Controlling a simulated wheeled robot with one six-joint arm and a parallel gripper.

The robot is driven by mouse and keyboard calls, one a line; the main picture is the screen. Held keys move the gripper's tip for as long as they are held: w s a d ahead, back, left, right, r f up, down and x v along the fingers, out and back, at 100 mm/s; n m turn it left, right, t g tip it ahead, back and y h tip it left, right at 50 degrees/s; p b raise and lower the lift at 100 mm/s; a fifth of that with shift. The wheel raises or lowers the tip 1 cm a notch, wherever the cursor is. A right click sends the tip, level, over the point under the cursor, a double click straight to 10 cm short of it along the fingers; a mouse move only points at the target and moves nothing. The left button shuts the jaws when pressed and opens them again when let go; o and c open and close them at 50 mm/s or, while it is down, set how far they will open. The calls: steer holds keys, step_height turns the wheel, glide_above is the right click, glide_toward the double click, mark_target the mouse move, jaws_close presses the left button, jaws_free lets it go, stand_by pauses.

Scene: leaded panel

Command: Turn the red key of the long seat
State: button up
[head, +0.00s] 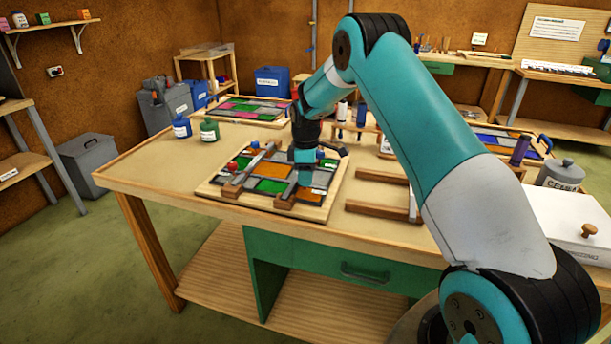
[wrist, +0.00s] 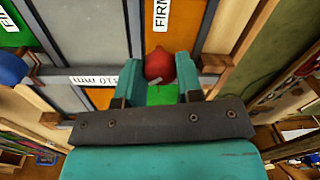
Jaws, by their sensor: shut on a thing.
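In the wrist view the red key (wrist: 159,65), a round red knob, sits between the two teal fingers of my gripper (wrist: 159,82), which is shut on it. Another red knob (head: 231,167) shows at the panel's left. A blue knob (head: 319,154) is close to my gripper; a blue knob also shows at the wrist view's left edge (wrist: 10,68).
Wooden bars (head: 375,208) lie on the bench right of the panel. Blue (head: 181,126) and green (head: 209,130) bottles stand behind it at the left. A white box (head: 580,225) is at the right. The bench's left front is clear.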

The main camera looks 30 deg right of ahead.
steer(key=n, duration=0.3)
steer(key=shift+r+n, duration=0.1)
steer(key=shift+n, duration=2.1)
steer(key=o, duration=0.9)
steer(key=r, duration=1.1)
steer(key=w+r+b, duration=0.1)
steer(key=r, duration=0.5)
steer(key=shift+r, duration=0.15)
